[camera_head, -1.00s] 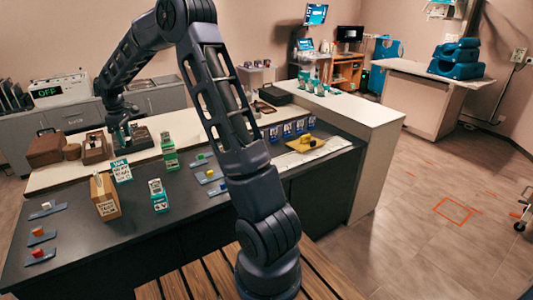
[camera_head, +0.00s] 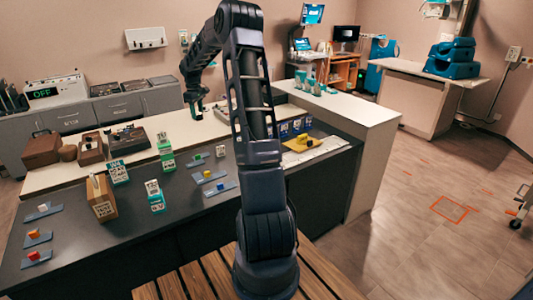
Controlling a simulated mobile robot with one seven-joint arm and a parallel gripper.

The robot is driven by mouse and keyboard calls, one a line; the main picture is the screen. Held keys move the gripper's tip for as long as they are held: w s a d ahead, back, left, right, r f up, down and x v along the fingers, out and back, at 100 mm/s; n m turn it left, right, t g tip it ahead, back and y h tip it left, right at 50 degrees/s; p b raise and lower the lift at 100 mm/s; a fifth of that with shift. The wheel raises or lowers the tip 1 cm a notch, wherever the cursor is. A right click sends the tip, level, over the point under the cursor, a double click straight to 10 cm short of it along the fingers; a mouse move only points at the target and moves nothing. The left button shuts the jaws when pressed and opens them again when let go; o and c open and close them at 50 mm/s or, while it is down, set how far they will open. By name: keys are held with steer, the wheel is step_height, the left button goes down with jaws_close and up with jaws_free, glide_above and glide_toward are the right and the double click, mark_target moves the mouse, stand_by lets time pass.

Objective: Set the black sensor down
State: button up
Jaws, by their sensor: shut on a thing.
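My gripper (camera_head: 195,106) hangs above the back part of the counter, near the pale rear ledge. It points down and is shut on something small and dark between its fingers. The held thing fits the black sensor, but it is too small and dark to make out clearly. A dark open tray (camera_head: 112,149) lies on the rear ledge to the left of my gripper.
Green-and-white labelled boxes (camera_head: 118,172), a wooden block (camera_head: 101,200) and small blue trays (camera_head: 219,188) with coloured cubes stand on the dark counter (camera_head: 120,228). A brown box (camera_head: 41,150) stands at the left. Bare counter lies along the front.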

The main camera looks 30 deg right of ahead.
steer(key=s+d+m, duration=0.2)
steer(key=s+d, duration=0.1)
steer(key=d, duration=0.8)
steer(key=s+d+m, duration=0.1)
steer(key=s+d, duration=0.2)
steer(key=d, duration=0.9)
steer(key=s+d+m, duration=0.2)
steer(key=s+d, duration=0.1)
steer(key=d, duration=0.8)
step_height(320, 180, down, 25)
steer(key=shift+s+r, duration=0.1)
steer(key=o, duration=1)
steer(key=shift+f, duration=0.2)
steer(key=shift+o, duration=0.2)
steer(key=shift+d+r, duration=0.1)
